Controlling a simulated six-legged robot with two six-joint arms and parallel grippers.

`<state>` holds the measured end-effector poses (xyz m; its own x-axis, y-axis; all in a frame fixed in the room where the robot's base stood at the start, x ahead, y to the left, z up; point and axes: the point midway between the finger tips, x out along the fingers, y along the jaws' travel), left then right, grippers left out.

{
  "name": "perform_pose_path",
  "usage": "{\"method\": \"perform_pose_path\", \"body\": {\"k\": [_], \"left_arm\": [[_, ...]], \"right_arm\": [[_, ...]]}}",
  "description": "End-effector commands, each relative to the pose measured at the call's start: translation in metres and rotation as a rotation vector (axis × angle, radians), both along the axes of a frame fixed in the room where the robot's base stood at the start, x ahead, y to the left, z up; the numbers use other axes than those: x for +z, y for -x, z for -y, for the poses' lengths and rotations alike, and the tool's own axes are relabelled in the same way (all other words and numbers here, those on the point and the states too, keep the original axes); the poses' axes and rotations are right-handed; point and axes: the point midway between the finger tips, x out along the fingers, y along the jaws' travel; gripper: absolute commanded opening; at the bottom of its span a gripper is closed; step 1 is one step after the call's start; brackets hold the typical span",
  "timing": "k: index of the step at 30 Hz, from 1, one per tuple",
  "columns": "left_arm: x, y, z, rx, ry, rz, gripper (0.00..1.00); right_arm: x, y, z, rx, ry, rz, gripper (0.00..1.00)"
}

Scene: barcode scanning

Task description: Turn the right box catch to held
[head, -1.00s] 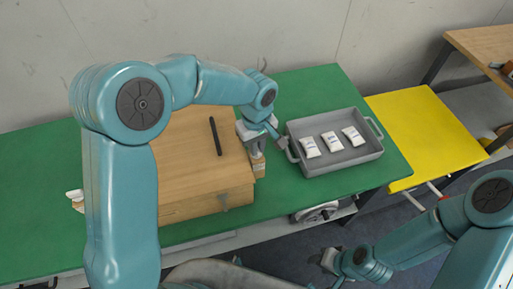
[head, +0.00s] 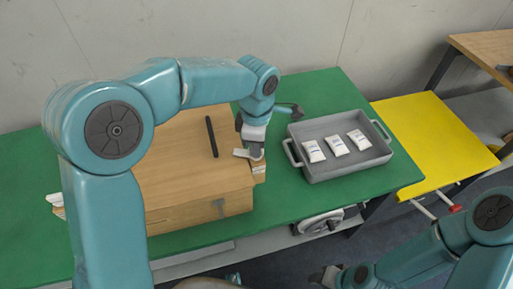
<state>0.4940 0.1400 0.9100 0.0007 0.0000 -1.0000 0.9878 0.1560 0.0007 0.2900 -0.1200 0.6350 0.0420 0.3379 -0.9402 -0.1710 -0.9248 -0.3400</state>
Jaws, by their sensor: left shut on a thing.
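A wooden box (head: 185,150) with a black bar (head: 211,137) on its top stands on the green table. The right box catch (head: 259,172), a small pale wooden piece, is at the box's right edge. My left gripper (head: 254,156) is over it and shut on it; its fingers hide part of the catch, so its exact turn is hard to tell. A similar pale piece (head: 55,202) shows at the box's left side, partly hidden by my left arm. My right gripper (head: 326,277) is low at the bottom edge, away from the box; its fingers are unclear.
A grey tray (head: 300,163) with three white packets stands right of the box on the green table (head: 310,96). A scanner-like dark thing (head: 293,109) lies behind my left gripper. A yellow table (head: 435,140) is at the right.

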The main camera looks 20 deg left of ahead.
Motion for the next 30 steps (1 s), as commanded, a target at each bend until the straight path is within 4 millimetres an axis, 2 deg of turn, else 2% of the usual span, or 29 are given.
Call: {"method": "perform_pose_path", "body": {"k": [6,15,30], "left_arm": [[-0.001,-0.001,-0.002,0.183,-0.003,0.002,0.0],[0.0,0.0,-0.002,0.365,-0.004,0.0,0.0],[0.0,0.0,-0.002,0.455,-0.005,-0.001,0.0]], "right_arm": [[-0.01,0.0,0.0,0.0,0.0,0.0,0.45],[-0.016,0.0,0.0,0.0,0.0,0.0,0.45],[-0.018,0.0,0.0,0.0,0.0,0.0,0.45]]}}
